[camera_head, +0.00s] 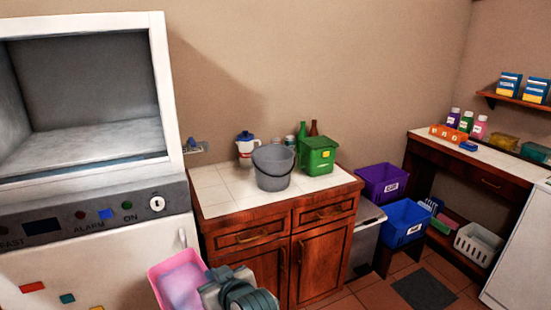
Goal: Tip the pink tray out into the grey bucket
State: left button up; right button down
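The pink tray (180,283) is at the bottom of the head view, in front of the wooden cabinet and below counter height. It looks tilted, and its inside shows a pale lilac and bluish surface; I cannot tell what lies in it. My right gripper (210,289) is at the tray's right rim and appears shut on it; the fingertips are partly hidden. The grey bucket (272,168) stands upright on the white tiled counter, with its dark handle hanging across its front. The tray is apart from it, lower and to the left. My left gripper is not in view.
A green lidded bin (318,157) stands right of the bucket, with bottles behind. A white and blue jug (246,150) is behind left. The counter's front left (222,199) is bare. A large white machine (85,240) borders the left. Purple (383,183) and blue (405,222) crates are right.

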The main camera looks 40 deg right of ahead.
aim_at(273, 166)
jog(key=i+l, duration=0.1)
jog(key=l, duration=0.3)
jog(key=l+z, duration=0.1)
jog(key=l, duration=0.3)
jog(key=i+l, duration=0.15)
jog(key=l, duration=0.25)
jog(key=i+l+z, duration=0.1)
jog(key=l, duration=0.3)
jog(key=i+l, duration=0.1)
jog(key=l, duration=0.25)
jog(key=i+l+z, duration=0.1)
jog(key=l, duration=0.3)
